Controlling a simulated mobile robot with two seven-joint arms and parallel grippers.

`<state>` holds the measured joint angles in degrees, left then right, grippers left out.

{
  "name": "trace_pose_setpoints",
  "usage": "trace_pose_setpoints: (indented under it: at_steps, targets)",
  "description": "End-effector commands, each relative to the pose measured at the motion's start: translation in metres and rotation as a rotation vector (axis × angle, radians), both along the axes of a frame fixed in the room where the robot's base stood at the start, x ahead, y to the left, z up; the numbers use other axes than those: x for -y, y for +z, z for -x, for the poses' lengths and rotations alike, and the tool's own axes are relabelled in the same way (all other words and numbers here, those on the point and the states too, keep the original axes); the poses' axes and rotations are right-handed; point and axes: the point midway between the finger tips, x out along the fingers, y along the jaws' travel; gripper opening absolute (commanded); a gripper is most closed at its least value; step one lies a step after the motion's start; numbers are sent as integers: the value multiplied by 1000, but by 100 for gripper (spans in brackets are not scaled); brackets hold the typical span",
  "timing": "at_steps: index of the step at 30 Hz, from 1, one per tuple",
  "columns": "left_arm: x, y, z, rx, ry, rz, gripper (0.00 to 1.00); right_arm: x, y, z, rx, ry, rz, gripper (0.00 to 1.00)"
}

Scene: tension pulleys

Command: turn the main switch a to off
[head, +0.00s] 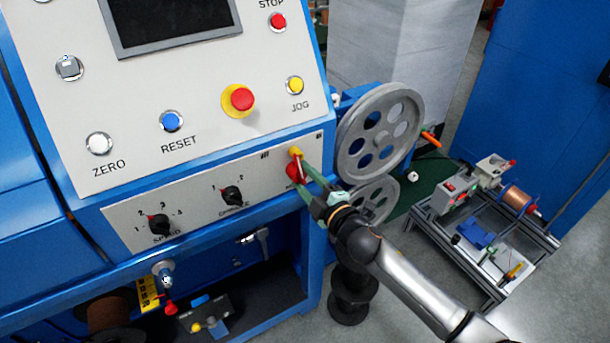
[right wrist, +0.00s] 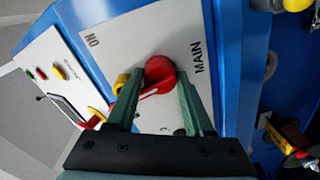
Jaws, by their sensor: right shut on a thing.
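The main switch a (head: 293,171) is a red rotary knob on the lower right of the machine's sloped white panel. In the right wrist view its round red knob (right wrist: 160,71) sits beside the "MAIN" label, and an "ON" label is at upper left. A red strip with a white edge runs from the knob toward the left finger. My right gripper (head: 304,173) reaches it from the lower right, green fingers on either side. It is shut on the knob. The fingers partly hide the knob and its labels in the head view. My left gripper is not in view.
A yellow part (right wrist: 121,84) sits beside the left finger. Grey pulleys (head: 350,150) stand just right of the switch. A bench with a copper spool (head: 518,201) stands farther right.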

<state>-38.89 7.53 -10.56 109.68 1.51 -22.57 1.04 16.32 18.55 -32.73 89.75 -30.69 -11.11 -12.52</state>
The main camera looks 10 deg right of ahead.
Motion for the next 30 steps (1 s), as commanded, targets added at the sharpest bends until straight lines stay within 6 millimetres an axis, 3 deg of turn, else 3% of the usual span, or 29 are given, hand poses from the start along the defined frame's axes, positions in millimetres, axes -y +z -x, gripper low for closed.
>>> trace_pose_setpoints:
  at_steps: [15,30]
  targets:
    - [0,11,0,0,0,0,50,0,1,0,147,-2,409,0]
    - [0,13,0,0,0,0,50,-1,1,0,204,-1,566,0]
